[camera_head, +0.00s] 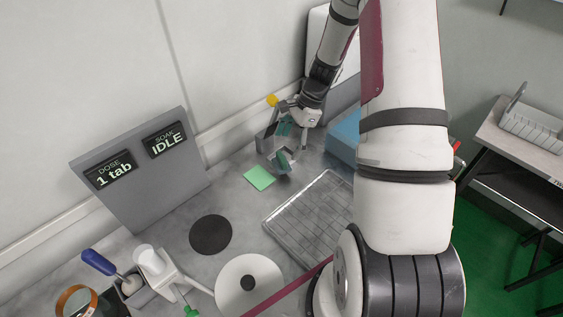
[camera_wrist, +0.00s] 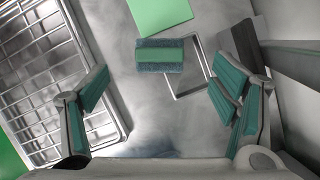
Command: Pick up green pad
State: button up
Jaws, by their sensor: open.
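In the wrist view, a small block-shaped pad (camera_wrist: 160,55) with a green stripe between dark blue-grey sides lies on the grey counter. It is just beyond the fingertips, roughly midway between them. A flat bright green square (camera_wrist: 160,13) lies past it at the top edge; it also shows in the head view (camera_head: 259,178), left of my gripper (camera_head: 277,148). In the wrist view my gripper (camera_wrist: 160,88) is open, with teal-lined fingers spread wide and nothing between them. In the head view I cannot clearly separate the striped pad from the fingers.
A wire rack tray (camera_head: 310,218) lies in front of my gripper. A thin grey frame (camera_wrist: 194,66) is right of the pad. A grey display panel (camera_head: 140,165), black disc (camera_head: 211,235) and white disc (camera_head: 249,286) stand left. A blue box (camera_head: 344,135) is right.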

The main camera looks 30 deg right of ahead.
aim_at(282, 157)
jog(key=shift+x, duration=3.4)
jog(key=shift+d, duration=0.1)
jog(key=shift+c, duration=0.6)
jog(key=c, duration=1.1)
jog(key=shift+r, duration=0.1)
